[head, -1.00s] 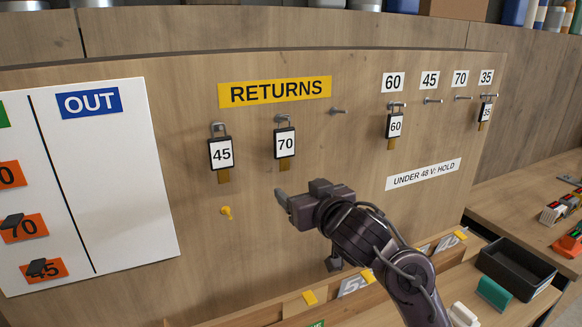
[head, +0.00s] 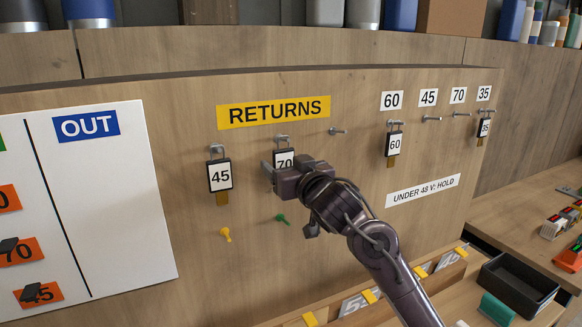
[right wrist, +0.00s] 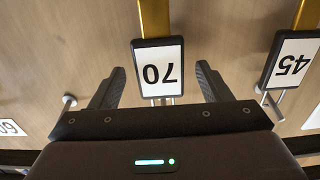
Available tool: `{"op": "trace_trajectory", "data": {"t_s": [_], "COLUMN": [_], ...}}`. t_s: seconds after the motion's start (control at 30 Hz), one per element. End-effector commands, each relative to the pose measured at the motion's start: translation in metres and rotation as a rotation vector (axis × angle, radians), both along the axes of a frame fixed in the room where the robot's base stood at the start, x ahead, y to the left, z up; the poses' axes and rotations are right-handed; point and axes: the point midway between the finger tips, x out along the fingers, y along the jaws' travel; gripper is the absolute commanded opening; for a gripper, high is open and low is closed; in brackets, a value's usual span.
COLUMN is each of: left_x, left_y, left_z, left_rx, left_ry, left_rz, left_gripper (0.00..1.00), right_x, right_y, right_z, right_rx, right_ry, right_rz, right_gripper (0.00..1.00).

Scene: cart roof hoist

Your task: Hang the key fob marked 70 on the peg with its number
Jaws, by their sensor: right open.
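The black-framed key fob marked 70 (head: 284,158) hangs from a peg under the RETURNS sign. My right gripper (head: 268,172) is in front of it and covers its lower part in the head view. In the right wrist view the fob (right wrist: 158,68) appears upside down between my two spread fingers, with a visible gap on each side. The peg below the 70 label (head: 462,114) is bare, in the row at the upper right. My left gripper is not in view.
The fob marked 45 (head: 220,178) hangs close to the left. Fobs 60 (head: 394,145) and 35 (head: 484,128) hang on the right row. A bare RETURNS peg (head: 337,131) is right of fob 70. Yellow (head: 226,234) and green (head: 281,218) pins stick out below.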

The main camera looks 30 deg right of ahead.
Motion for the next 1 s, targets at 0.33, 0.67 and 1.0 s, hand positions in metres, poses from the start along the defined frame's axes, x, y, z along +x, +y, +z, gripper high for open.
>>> {"op": "trace_trajectory", "data": {"t_s": [0.33, 0.67, 1.0], "left_x": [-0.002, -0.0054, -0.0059], "left_y": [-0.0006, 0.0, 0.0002], "left_z": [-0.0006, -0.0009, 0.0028], "left_rx": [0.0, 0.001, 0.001], "left_ry": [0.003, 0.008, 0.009], "left_rz": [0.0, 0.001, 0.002], "left_gripper": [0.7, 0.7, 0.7], "right_x": [-0.0001, -0.0002, -0.0002], "right_y": [0.0, 0.0, 0.0], "right_z": [-0.0006, -0.0007, 0.0027], "right_rx": [0.0, 0.0, 0.001], "right_ry": [0.001, 0.001, 0.001], "right_rz": [0.0, 0.0, 0.0], "right_gripper": [0.5, 0.29, 0.17]}}
